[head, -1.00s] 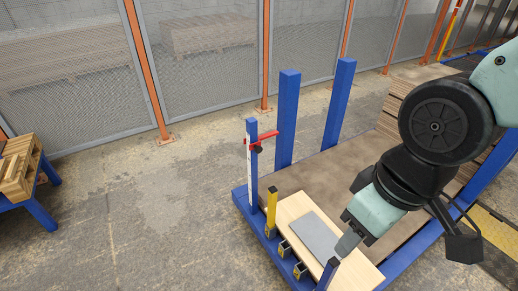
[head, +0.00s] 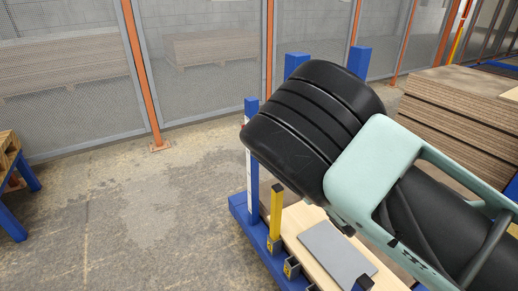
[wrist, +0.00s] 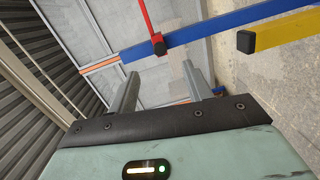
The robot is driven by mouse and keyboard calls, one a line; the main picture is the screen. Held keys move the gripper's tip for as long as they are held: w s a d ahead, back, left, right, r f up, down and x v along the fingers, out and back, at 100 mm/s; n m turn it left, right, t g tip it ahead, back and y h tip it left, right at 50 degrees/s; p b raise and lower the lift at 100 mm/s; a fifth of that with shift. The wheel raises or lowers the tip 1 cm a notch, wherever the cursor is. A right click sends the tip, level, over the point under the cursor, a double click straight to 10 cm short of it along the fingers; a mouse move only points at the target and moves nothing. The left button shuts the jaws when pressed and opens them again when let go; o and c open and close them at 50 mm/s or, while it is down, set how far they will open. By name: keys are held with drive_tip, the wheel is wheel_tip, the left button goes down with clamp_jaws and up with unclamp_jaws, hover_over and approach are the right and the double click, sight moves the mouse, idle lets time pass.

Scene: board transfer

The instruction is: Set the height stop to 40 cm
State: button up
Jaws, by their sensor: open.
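The height stop is a red bar (wrist: 146,17) with a black knob (wrist: 159,45). In the wrist view it crosses a blue post (wrist: 215,27), a short way from the post's end. In the head view the blue post (head: 252,190) stands upright with a pale scale strip (head: 248,170). There my arm hides most of the stop, and the scale reading is too small to tell. My gripper (wrist: 160,69) is open and empty in the wrist view, its two fingers pointing toward the knob and apart from it. In the head view my arm hides the gripper.
A yellow post (head: 276,215) stands right beside the blue post; it also shows in the wrist view (wrist: 280,32). A pale board (head: 300,220) with a grey plate (head: 335,250) lies on the blue-framed stand. Mesh fencing (head: 205,60) runs behind. The floor left of the stand is clear.

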drive_tip(key=w+a+b, duration=0.1)
drive_tip(key=w+a, duration=0.2)
drive_tip(key=w, duration=0.1)
drive_tip(key=w+a+n+y+b, duration=0.1)
drive_tip(key=w+a, duration=0.3)
drive_tip(key=w, duration=0.1)
drive_tip(key=w+a+n+b, duration=0.1)
drive_tip(key=w+a, duration=0.3)
drive_tip(key=w, duration=0.1)
drive_tip(key=shift+w+f, duration=0.2)
clamp_jaws()
wheel_tip(320, 180, down, 4)
drive_tip(key=shift+f+b, duration=0.15)
drive_tip(key=shift+b, duration=1.05)
unclamp_jaws()
